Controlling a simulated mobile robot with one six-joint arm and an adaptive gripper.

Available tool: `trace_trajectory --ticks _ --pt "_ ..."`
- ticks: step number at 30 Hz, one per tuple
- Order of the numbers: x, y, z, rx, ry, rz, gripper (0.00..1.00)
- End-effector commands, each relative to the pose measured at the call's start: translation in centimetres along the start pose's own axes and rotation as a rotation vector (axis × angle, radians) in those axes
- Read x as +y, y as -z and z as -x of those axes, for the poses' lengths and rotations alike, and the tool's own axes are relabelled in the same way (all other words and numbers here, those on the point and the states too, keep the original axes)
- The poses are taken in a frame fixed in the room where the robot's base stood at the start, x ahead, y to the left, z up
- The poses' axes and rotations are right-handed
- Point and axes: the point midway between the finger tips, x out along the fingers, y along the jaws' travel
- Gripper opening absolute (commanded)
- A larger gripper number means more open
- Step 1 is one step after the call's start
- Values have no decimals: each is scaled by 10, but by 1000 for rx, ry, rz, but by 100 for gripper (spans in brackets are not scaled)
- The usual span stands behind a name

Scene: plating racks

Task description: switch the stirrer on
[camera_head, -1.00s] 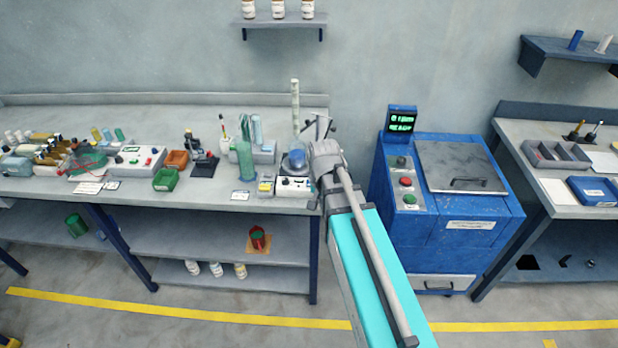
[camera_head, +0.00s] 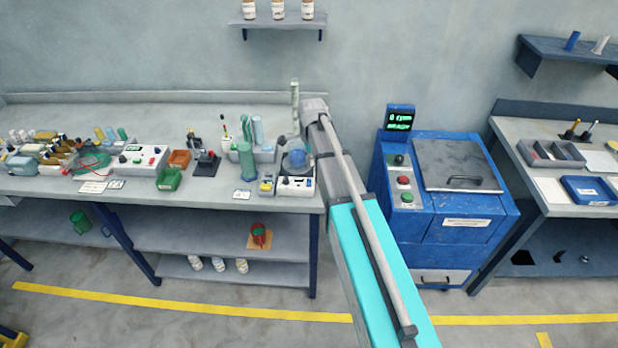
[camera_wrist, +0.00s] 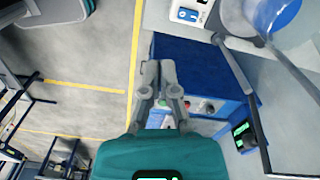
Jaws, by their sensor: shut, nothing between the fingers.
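The stirrer (camera_head: 295,187) is a small white box with dark controls on its front face, near the right end of the left bench. A beaker of blue liquid (camera_head: 296,158) stands on it. In the wrist view the stirrer's panel (camera_wrist: 188,13) shows at the top edge, partly cut off, with the large blue beaker (camera_wrist: 272,18) to its right. My gripper (camera_wrist: 158,68) has its two grey fingers together and empty, apart from the stirrer in the picture. In the head view my arm hides the gripper.
A blue cabinet machine (camera_head: 455,225) with red and green buttons stands right of the bench; it shows behind my fingers in the wrist view (camera_wrist: 190,75). Small items crowd the stirrer's left side, including a yellow-grey meter (camera_head: 266,185).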

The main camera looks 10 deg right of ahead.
Motion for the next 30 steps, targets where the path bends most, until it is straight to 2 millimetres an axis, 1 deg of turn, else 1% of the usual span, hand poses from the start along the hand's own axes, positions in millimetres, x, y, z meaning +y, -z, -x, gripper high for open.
trace_trajectory --ticks 1,3,9,15,25,30 --pt "-11 0 4 0 0 -46 0" --pt "-19 1 6 0 0 -109 0" --pt "-34 1 10 0 -1 -231 0" --pt "-37 1 11 0 -1 -270 0" --pt "-37 1 10 0 -1 -269 0" --pt "-37 1 7 0 -1 -269 0"
